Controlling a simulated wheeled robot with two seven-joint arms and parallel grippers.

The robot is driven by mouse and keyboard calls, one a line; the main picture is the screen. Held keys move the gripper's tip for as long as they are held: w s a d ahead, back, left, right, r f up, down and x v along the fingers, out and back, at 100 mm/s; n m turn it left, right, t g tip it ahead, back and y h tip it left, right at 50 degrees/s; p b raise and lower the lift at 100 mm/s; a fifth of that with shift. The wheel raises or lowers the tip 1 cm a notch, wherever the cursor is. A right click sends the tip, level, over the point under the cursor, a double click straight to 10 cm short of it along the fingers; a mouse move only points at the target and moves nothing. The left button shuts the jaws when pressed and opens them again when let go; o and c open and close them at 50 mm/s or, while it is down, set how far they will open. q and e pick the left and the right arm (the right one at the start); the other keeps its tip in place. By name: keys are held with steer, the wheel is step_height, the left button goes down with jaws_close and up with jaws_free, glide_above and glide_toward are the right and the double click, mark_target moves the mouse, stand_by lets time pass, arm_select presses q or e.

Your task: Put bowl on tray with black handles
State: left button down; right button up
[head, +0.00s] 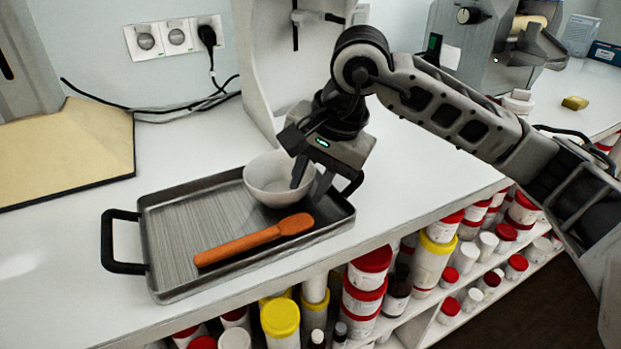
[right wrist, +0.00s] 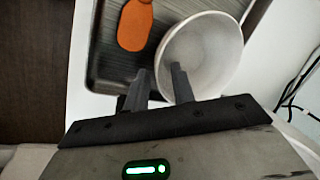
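The white bowl (head: 268,184) sits upright at the far right part of the grey metal tray with black handles (head: 165,235). In the right wrist view the bowl (right wrist: 205,55) fills the upper right, over the dark tray (right wrist: 115,62). My right gripper (head: 308,186) is down at the bowl's right side. Its fingers (right wrist: 160,82) stand apart across the rim, one inside the bowl and one outside, with a gap between them. An orange spatula-like tool (head: 250,241) lies on the tray in front of the bowl. My left gripper is not in view.
A tan board (head: 65,150) lies at the left. A pale machine stand (head: 285,60) rises behind the tray. Sockets and cables (head: 210,50) are at the wall. Shelves of jars with red and yellow lids (head: 370,280) stand below the counter edge. Counter right of the tray is clear.

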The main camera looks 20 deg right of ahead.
steer(key=shift+r+p, duration=0.3)
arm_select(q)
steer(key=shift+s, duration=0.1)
arm_select(e)
steer(key=v, duration=1.1)
steer(key=shift+r, duration=0.35)
steer(key=shift+s, duration=0.15)
